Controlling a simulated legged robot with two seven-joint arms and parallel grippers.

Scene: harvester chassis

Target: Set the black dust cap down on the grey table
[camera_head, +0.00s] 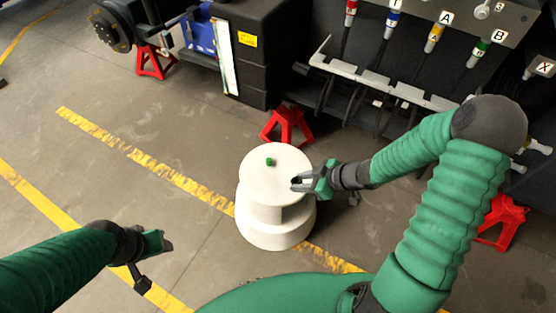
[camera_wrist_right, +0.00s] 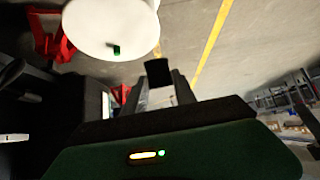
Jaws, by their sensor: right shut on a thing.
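The black dust cap (camera_wrist_right: 158,72) is a small dark piece between the fingertips of my right gripper (camera_wrist_right: 158,92). In the head view the right gripper (camera_head: 303,182) shows over the right edge of the round, pale table (camera_head: 262,186), with the cap (camera_head: 295,184) at its tips. The gripper is shut on the cap. The table also shows in the wrist view (camera_wrist_right: 95,25), and the cap appears apart from it there; the exact gap is unclear. My left gripper (camera_head: 163,242) is at the lower left, away from the table; its finger opening is unclear.
A small green piece (camera_head: 269,161) stands on the table top, left of the right gripper. A red stand (camera_head: 287,125) is behind the table. The dark chassis with a rail of labelled, coloured connectors (camera_head: 435,38) is at the back right. The table's front top is clear.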

